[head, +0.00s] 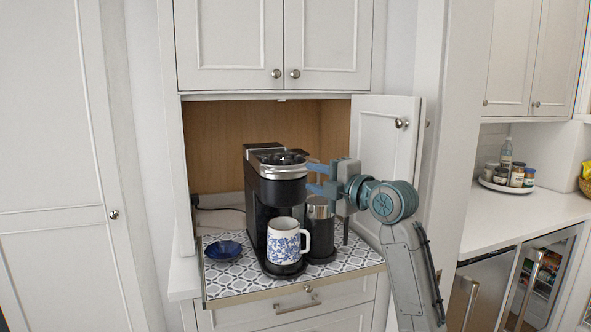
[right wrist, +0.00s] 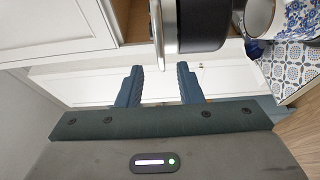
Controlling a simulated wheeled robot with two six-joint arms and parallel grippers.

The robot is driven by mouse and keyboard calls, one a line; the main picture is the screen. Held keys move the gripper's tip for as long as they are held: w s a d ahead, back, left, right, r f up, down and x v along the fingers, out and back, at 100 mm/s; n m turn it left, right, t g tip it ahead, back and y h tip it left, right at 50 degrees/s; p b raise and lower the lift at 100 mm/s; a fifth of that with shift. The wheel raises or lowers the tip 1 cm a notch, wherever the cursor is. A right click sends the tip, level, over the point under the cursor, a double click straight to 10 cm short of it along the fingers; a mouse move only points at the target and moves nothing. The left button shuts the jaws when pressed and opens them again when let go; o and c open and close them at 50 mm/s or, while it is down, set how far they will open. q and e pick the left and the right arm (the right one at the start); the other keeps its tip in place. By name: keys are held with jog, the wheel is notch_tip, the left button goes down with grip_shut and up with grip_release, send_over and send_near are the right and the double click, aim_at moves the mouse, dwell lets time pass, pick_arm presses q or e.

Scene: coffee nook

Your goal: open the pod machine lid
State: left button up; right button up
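The pod machine (head: 262,190) is black with a silver band and stands on the patterned shelf. Its lid (head: 280,158) at the top looks down. My right gripper (head: 313,178) comes in from the right, its blue fingers apart and its tips close to the right side of the machine's head. In the right wrist view the open fingers (right wrist: 159,72) point at the machine's silver band (right wrist: 157,30), which lines up with the gap between them. I cannot tell whether they touch it. My left gripper is not in view.
A blue-and-white mug (head: 284,243) stands under the machine's spout. A dark canister (head: 320,225) stands just right of it, below my right gripper. A blue bowl (head: 224,250) sits at the left. An open cabinet door (head: 385,135) is behind my right wrist.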

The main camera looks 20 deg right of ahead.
aim_at(297, 172)
jog(key=p+x, duration=0.1)
jog(key=x, duration=0.5)
jog(key=shift+w+p, duration=0.3)
jog(key=shift+p, duration=0.05)
grip_shut()
